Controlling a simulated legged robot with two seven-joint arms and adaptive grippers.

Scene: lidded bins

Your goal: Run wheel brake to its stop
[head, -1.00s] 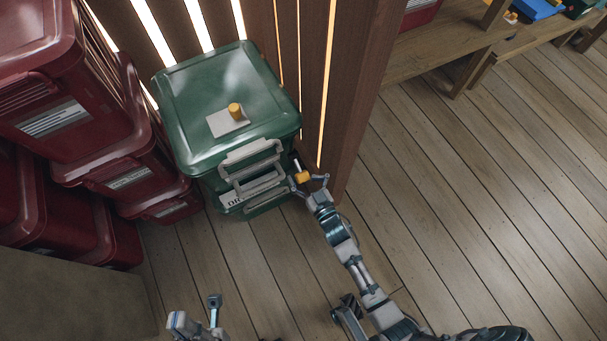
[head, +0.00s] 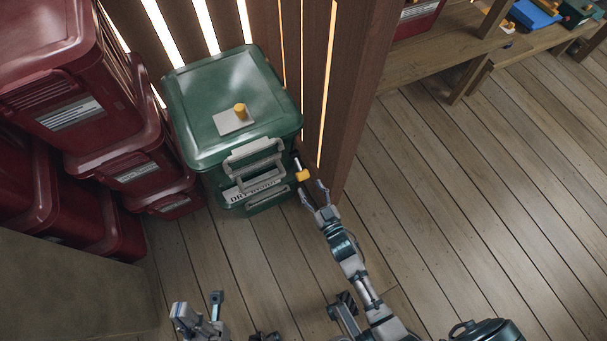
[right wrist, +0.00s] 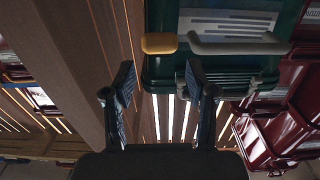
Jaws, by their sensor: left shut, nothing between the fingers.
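A yellow-tipped lever (head: 302,175) sticks out at the right side of the green bin (head: 205,140), low by the wooden slats. I take it for the wheel brake, though no wheel shows. Its yellow tip also shows in the right wrist view (right wrist: 160,43), beside a grey bin handle (right wrist: 238,47). My right gripper (head: 310,187) is open just in front of the yellow tip, with nothing seen between its fingers; the fingers (right wrist: 160,85) are spread in the right wrist view. My left gripper (head: 200,314) is shut and empty at the bottom, away from the bin.
A yellow knob (head: 240,110) sits on a pale plate on the green lid. Red bins (head: 120,120) are stacked close on the left. A brown wooden post (head: 355,110) stands right of the lever. The plank floor (head: 480,210) at right is mostly clear.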

